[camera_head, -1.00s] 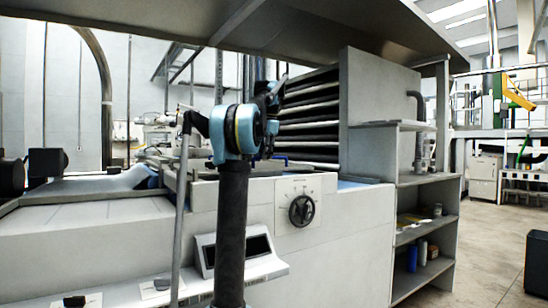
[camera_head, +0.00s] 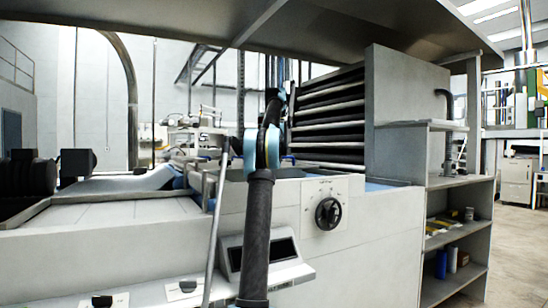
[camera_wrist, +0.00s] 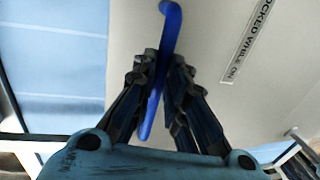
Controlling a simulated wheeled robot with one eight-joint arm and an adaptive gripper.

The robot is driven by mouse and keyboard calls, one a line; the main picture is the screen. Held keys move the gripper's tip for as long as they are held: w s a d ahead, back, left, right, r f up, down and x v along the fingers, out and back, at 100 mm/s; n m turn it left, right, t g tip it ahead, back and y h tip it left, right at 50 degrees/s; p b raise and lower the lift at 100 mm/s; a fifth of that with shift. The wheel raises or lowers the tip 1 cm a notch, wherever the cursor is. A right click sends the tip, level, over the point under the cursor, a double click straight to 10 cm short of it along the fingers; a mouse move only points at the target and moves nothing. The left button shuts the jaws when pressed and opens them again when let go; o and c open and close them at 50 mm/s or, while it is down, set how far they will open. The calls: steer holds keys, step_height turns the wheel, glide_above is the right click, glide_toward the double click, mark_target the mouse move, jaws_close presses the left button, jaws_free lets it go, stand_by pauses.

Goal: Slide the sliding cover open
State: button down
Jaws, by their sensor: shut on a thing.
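In the wrist view my gripper (camera_wrist: 163,60) is shut on a blue bar handle (camera_wrist: 171,16). The handle runs between the two fingers, and its curved upper end shows beyond the fingertips. The handle lies over a plain beige-grey panel (camera_wrist: 215,100), which appears to be the sliding cover. The panel carries a label (camera_wrist: 246,40), partly cut off, reading "...OCKED WHILE ON". A light blue surface (camera_wrist: 50,70) lies beside the panel's left edge. In the head view my arm stands in front of the machine (camera_head: 180,240) and hides the grip; how far the cover is open cannot be told.
The machine's front has a black dial (camera_head: 328,213) and a sloped control box (camera_head: 262,255). A shelf unit (camera_head: 455,210) stands at the right. A grey overhead panel (camera_head: 340,25) spans above my arm. Free floor (camera_head: 515,240) shows at the far right.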

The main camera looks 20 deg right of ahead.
steer(key=shift+d, duration=0.1)
steer(key=c, duration=1.6)
jaws_free()
